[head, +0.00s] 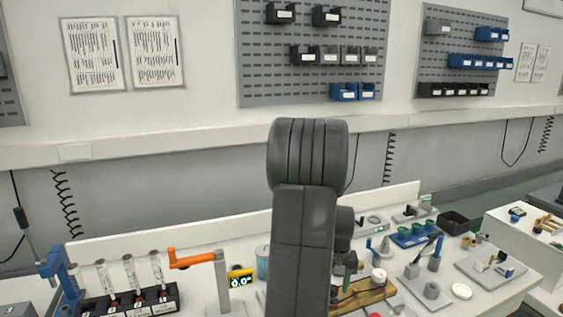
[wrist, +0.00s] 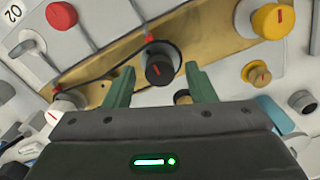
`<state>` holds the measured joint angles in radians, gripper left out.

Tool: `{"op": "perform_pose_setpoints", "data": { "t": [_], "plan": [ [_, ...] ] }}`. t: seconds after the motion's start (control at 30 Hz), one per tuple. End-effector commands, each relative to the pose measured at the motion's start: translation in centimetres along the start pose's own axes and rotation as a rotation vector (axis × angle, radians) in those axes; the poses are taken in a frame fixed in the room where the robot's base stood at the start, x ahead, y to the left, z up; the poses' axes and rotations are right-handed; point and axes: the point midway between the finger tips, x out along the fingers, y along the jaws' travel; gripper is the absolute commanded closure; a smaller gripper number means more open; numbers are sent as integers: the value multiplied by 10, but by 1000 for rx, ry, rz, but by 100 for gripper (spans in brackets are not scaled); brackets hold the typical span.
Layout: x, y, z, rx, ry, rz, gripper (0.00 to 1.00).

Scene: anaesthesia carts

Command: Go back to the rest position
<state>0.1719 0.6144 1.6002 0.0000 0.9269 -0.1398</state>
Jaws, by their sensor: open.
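My gripper (wrist: 160,92) shows in the wrist view with its two green fingers spread apart. A black knob with a red mark (wrist: 159,68) lies beyond and between the fingertips, with a visible gap on each side. The knob stands on a tan, wood-coloured board (wrist: 210,55). In the head view my grey arm rises in the middle of the picture and hides part of the table. The gripper itself is mostly hidden behind the arm there.
The white table (head: 190,245) is crowded with small fixtures. An orange-handled post (head: 192,259) and a rack of tubes (head: 130,302) stand at the left. A blue tray with green cups (head: 415,235) and a dark bin (head: 453,222) are at the right. Bins hang on wall panels (head: 312,85).

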Motion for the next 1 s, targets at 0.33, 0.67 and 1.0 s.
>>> {"op": "perform_pose_setpoints", "data": {
  "t": [0.33,0.67,1.0],
  "plan": [
    [-1,0,0,-281,-1,0,50],
    [-1,0,0,-527,-1,0,50],
    [0,0,0,-626,0,0,50]
  ]
}}
